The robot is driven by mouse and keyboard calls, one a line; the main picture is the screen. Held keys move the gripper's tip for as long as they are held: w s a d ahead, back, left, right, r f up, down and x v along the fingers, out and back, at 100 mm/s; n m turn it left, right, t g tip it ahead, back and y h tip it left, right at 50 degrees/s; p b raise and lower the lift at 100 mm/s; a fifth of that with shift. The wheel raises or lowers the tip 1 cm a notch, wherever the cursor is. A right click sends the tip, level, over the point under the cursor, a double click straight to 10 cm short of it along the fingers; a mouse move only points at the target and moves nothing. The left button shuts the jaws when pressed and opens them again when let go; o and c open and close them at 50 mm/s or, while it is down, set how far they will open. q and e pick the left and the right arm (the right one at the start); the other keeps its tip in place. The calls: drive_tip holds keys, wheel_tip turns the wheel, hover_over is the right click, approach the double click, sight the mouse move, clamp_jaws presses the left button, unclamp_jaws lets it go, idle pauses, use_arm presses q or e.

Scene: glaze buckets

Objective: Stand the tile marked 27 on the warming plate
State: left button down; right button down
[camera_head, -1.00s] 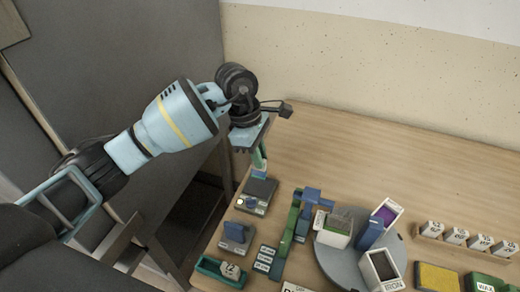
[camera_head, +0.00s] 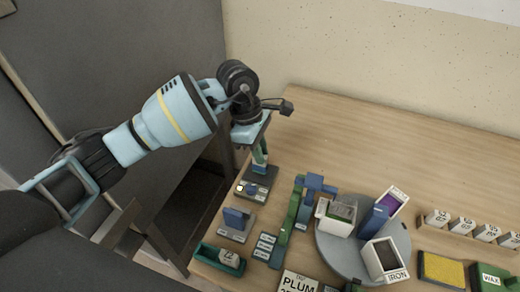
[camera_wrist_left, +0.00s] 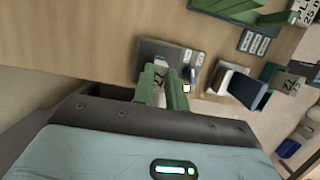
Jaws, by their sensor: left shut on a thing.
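My left gripper (camera_head: 260,162) has green fingers pointing down over the warming plate (camera_head: 258,184), a dark-topped unit with a knob on its front. The fingers (camera_wrist_left: 160,92) are shut on a pale tile marked 27 (camera_wrist_left: 158,97), seen between them in the left wrist view. The tile is upright over the plate (camera_wrist_left: 152,50). The fingers hide part of it, and I cannot tell whether its lower edge touches the plate. My right gripper is not in view.
A small grey stand with a blue block (camera_head: 234,217) is in front of the plate, then a green tray (camera_head: 210,257) with a marked tile. Green and blue blocks (camera_head: 293,215) stand to the right, beside a round grey turntable (camera_head: 330,250) bearing boxes. The back of the table is clear.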

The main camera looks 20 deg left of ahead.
use_arm(q)
drive_tip(key=shift+f, duration=0.3)
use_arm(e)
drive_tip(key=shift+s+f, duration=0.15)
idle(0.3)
use_arm(q)
drive_tip(key=c, duration=1.3)
unclamp_jaws()
drive_tip(key=shift+c, duration=0.2)
